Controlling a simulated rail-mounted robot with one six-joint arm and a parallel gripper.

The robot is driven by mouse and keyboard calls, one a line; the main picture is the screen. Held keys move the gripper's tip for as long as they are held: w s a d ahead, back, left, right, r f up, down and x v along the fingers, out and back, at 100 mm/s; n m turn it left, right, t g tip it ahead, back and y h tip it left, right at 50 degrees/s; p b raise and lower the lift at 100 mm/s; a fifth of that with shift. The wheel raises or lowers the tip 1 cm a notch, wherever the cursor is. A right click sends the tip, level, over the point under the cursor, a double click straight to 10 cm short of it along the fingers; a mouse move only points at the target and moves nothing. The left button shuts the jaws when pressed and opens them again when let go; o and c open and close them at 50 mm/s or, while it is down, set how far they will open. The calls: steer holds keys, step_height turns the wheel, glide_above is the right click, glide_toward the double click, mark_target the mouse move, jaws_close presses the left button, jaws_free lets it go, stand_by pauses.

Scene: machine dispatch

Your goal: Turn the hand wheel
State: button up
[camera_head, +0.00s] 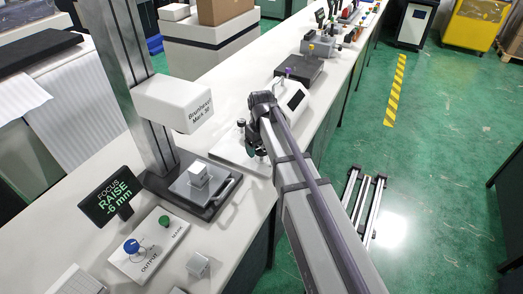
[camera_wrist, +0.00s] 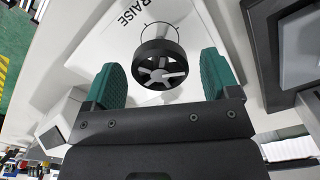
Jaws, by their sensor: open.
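The hand wheel (camera_wrist: 160,74), a dark ring with light grey spokes, stands on a white panel marked "RAISE" in the wrist view. My gripper (camera_wrist: 161,62) has its two green fingers spread, one on each side of the wheel. Gaps show between the fingers and the rim, so it appears not gripped. In the head view my gripper (camera_head: 256,150) is over a white base on the bench, and my arm hides most of the wheel there. A display (camera_head: 112,198) reads "FOCUS RAISE -6 mm".
A panel with blue and green knobs (camera_head: 150,244) is nearer. A tilted screen (camera_head: 293,98) and a dark plate (camera_head: 299,68) lie beyond. Green floor is right.

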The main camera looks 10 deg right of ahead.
steer(key=shift+c, duration=0.4)
steer(key=c, duration=0.8)
steer(key=shift+c, duration=0.2)
steer(key=shift+m, duration=0.4)
steer(key=m, duration=0.3)
steer(key=shift+m, duration=2)
